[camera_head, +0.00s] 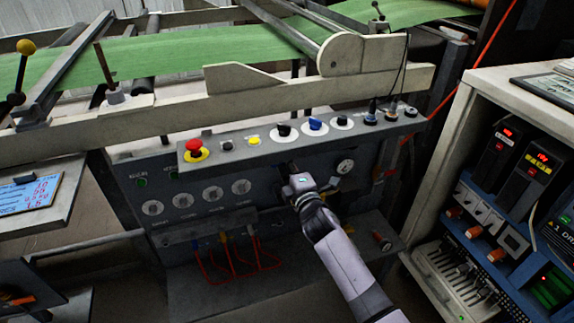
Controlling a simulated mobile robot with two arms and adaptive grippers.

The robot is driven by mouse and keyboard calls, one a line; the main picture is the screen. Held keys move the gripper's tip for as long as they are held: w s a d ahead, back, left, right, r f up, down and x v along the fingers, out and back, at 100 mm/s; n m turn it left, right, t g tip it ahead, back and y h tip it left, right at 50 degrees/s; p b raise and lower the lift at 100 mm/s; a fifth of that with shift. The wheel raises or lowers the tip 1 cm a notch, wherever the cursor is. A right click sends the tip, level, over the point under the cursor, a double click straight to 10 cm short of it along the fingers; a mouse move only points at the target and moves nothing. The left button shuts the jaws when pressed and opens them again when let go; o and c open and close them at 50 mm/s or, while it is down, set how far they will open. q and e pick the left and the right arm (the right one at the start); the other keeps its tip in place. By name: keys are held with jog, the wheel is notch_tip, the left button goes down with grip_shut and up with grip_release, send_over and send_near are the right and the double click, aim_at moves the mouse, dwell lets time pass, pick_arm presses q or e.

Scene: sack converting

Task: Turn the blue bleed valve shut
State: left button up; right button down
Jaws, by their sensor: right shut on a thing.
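My right gripper (292,174) reaches up from the bottom right to the lower grey panel, below the sloping control strip. It is shut on what appears to be the blue bleed valve, and its own body hides most of the grip. A small pale blue piece (335,181) shows just right of the gripper; I cannot tell if it is part of the valve. The handle's angle cannot be made out. My left gripper is not in view.
The control strip (222,153) above carries a red mushroom button (194,146), a blue knob (316,124) and black knobs. Several round dials (212,194) sit left of the gripper. Red hoses (232,268) hang below them. A white cabinet (446,135) stands at right.

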jog(key=c, duration=1.7)
grip_release()
jog(key=shift+r, duration=0.2)
jog(key=shift+o, duration=0.2)
jog(key=v, duration=1.2)
